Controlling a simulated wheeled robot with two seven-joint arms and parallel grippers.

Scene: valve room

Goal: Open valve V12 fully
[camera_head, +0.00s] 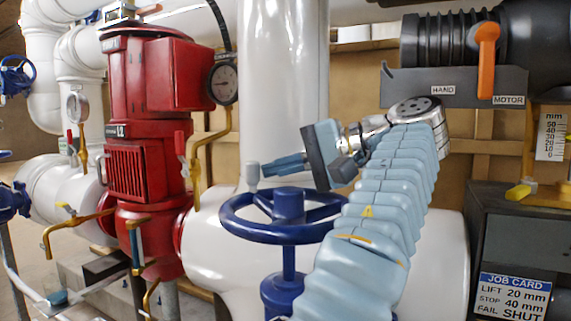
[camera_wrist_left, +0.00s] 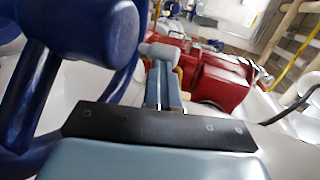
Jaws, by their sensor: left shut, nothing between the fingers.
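A blue handwheel (camera_head: 285,233) with spokes and a thick hub sits on a blue stem in front of the white pipe. I see no V12 tag on it. My left gripper (camera_head: 254,174) is shut and empty, with its fingers pointing left above the wheel's far-left rim. I cannot tell whether the tips touch the rim. In the left wrist view the shut fingers (camera_wrist_left: 162,60) lie beside the blue wheel (camera_wrist_left: 85,28), whose hub and rim fill the left side. My left arm hides the wheel's right part. My right gripper is not in view.
A red pump (camera_head: 150,170) with a gauge (camera_head: 223,84) stands left. An orange lever (camera_head: 487,60) hangs between HAND and MOTOR labels, nearer MOTOR. A mm scale (camera_head: 551,137) is at right. A job card (camera_head: 513,296) reads LIFT 20 mm, STOP 40 mm, FAIL SHUT.

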